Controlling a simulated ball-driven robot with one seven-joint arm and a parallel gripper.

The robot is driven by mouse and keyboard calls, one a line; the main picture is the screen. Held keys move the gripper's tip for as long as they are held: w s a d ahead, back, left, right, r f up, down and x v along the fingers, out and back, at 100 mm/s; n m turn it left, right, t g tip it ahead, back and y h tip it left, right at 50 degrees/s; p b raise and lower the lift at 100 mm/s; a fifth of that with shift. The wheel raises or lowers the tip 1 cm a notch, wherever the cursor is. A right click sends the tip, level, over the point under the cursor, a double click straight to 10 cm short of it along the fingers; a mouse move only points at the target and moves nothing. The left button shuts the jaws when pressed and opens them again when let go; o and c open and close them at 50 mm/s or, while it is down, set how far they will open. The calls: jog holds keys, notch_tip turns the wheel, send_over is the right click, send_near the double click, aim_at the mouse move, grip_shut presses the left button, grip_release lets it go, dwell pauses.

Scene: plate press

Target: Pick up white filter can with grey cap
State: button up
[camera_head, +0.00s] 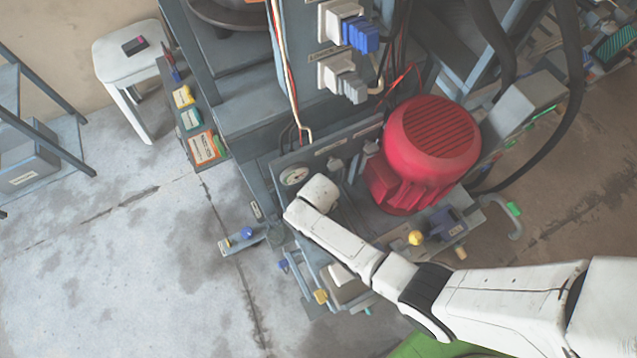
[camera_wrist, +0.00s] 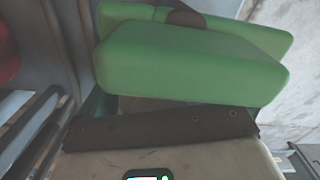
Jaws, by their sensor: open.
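No can shows clearly in the wrist view. My gripper (camera_wrist: 195,30) fills much of the wrist view, with green padded jaws, open, and nothing visible between them. In the head view my gripper is hidden behind the white end of my arm, which is over the power unit beside the gauge.
A large red motor (camera_head: 432,140) stands right of my arm's end. A round gauge (camera_head: 294,175) is just left of it. A grey column with connectors (camera_head: 345,78) and hanging cables rises behind. A white stool (camera_head: 133,62) is at the upper left. The left floor is mostly clear.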

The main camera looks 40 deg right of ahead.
jog(key=c, duration=1.2)
jog(key=shift+r, duration=0.1)
